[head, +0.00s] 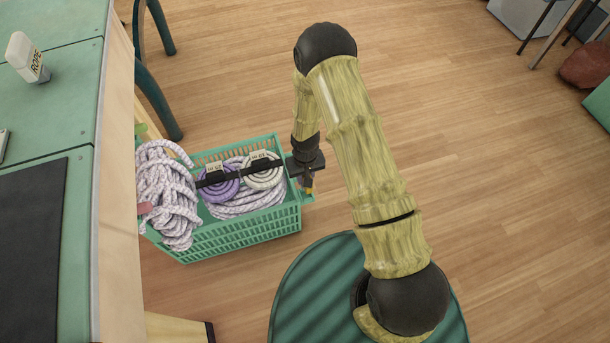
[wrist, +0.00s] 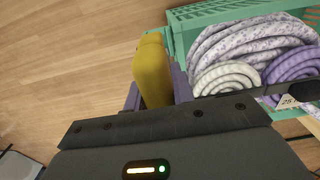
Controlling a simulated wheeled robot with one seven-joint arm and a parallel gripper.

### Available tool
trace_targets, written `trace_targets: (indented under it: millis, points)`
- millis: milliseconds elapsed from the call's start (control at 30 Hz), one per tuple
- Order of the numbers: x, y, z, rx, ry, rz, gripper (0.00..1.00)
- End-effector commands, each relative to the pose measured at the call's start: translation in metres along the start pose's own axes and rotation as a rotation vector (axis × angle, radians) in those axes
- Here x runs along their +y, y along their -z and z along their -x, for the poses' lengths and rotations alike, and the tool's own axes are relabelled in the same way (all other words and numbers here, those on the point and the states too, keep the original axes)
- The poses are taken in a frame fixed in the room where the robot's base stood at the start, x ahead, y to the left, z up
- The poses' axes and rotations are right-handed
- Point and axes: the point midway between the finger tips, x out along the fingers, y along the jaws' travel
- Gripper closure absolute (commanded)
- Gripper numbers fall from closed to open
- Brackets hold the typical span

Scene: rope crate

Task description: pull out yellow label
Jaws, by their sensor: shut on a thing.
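The yellow label (wrist: 152,70) stands between the two purple-grey fingers of my gripper (wrist: 156,92) in the wrist view, and the gripper is shut on it. The label is just outside the end of the green crate (head: 228,238); I cannot tell whether it still touches the crate. In the head view my gripper (head: 307,180) is at the crate's right end, and a small bit of yellow shows below it. The crate also shows in the wrist view (wrist: 190,14), at upper right.
The crate holds a purple rope coil (head: 219,189), a white rope coil (head: 263,176) and looped speckled rope (head: 166,190). A dark bar crosses above them. A green-topped counter (head: 55,80) stands left, bearing a white ROPE-marked object (head: 28,58).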

Motion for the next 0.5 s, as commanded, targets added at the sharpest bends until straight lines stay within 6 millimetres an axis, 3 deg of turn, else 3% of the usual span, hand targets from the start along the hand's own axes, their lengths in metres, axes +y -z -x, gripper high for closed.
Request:
trace_targets:
  millis: [500]
  points:
    - [0.0000, 0.0001, -0.0078, 0.000, 0.000, 0.000, 1.00]
